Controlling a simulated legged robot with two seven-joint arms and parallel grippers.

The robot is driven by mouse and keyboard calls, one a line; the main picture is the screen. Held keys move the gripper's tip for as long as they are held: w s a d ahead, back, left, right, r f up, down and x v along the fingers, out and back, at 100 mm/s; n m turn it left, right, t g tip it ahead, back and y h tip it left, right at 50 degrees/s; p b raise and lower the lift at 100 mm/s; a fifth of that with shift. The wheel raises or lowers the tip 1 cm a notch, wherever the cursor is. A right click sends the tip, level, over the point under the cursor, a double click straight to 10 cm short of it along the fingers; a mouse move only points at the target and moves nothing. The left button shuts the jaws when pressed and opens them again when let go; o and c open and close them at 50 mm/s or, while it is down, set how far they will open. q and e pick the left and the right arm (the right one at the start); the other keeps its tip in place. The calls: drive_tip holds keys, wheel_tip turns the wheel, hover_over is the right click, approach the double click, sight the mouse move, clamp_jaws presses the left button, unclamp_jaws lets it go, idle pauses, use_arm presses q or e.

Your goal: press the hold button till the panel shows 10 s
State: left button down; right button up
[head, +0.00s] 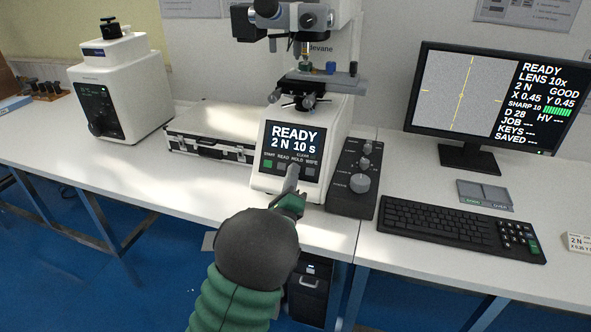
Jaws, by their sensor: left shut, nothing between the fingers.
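The hardness tester's panel (295,139) is lit and reads "READY", "2 N 10 s". Below the text is a row of buttons labelled START, READ, HOLD and WIPE. The start button (268,163) is green; the others are grey. My left gripper (292,178) is shut and empty, its tip at the lower part of the panel, just under the hold button's label. The gripper covers part of the hold button, and I cannot tell whether it touches it. My right gripper is not in view.
A knob box (340,199) stands right of the tester, with a keyboard (450,226) and monitor (489,102) farther right. A metal case (213,129) and another white machine (120,85) stand to the left. The front left bench top is clear.

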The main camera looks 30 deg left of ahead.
use_arm(q)
drive_tip(key=shift+s+d+r, duration=0.2)
drive_tip(key=shift+s+r, duration=0.15)
drive_tip(key=shift+s, duration=0.2)
drive_tip(key=s+p, duration=0.1)
drive_tip(key=s+r+p, duration=0.1)
drive_tip(key=s+d+r+p, duration=0.1)
drive_tip(key=s, duration=0.1)
drive_tip(key=shift+r, duration=0.25)
idle(0.6)
